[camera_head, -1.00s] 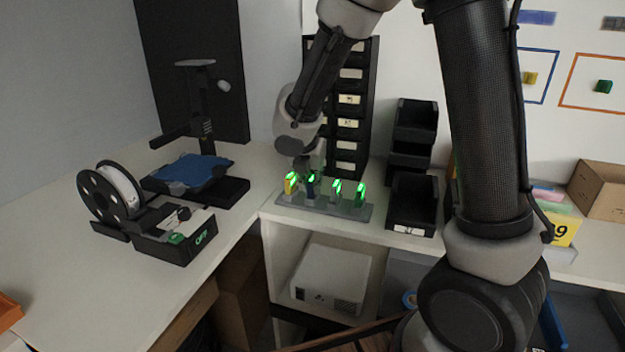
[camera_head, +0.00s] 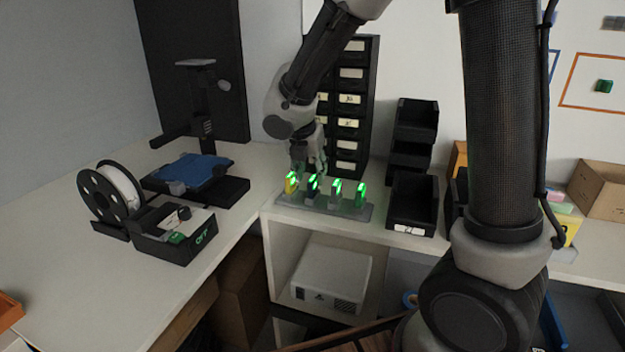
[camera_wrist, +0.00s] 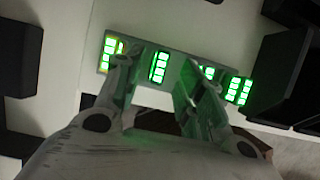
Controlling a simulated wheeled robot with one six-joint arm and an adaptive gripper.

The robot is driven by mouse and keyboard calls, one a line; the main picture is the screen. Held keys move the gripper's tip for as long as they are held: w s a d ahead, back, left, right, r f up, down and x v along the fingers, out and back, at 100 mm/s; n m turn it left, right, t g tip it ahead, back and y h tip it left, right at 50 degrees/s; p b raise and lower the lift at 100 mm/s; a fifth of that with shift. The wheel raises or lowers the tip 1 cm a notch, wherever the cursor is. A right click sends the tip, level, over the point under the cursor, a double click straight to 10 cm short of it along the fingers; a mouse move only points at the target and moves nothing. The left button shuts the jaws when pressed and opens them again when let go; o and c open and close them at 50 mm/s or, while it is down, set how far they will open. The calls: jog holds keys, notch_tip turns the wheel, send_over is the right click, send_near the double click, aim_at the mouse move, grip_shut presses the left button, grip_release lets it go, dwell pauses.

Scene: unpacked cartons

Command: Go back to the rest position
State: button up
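My gripper (camera_head: 310,160) is over the back edge of the white counter, just behind and above a grey holder (camera_head: 340,210). In the wrist view my gripper (camera_wrist: 158,88) has its two fingers spread apart with nothing held between them. The holder carries several upright items with glowing green tops, among them a yellow one (camera_head: 291,184) and a dark blue one (camera_head: 312,187). In the wrist view one lit item (camera_wrist: 159,67) shows past the gap between the fingers. A finger partly hides another lit item. I cannot tell the exact clearance to them.
Black bins (camera_head: 413,205) stand right of the holder, and a tall black drawer rack (camera_head: 350,75) stands behind my gripper. A 3D printer (camera_head: 195,170) and a spool (camera_head: 112,190) stand on the left counter. The left counter's front part is clear.

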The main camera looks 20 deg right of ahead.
jog(key=v, duration=0.7)
jog(key=s+d+r+m+y, duration=0.1)
jog(key=s+d+r+m, duration=0.1)
jog(key=s+d+m, duration=0.6)
jog(key=s+d+r+m+y, duration=0.1)
jog(key=s+d+r+m, duration=0.2)
jog(key=s+d+m, duration=0.6)
jog(key=s+m, duration=0.6)
jog(key=m, duration=0.5)
jog(key=shift+d+r+m+t+y, duration=0.2)
jog(key=shift+d+m+t+y, duration=0.1)
jog(key=shift+m+y, duration=0.1)
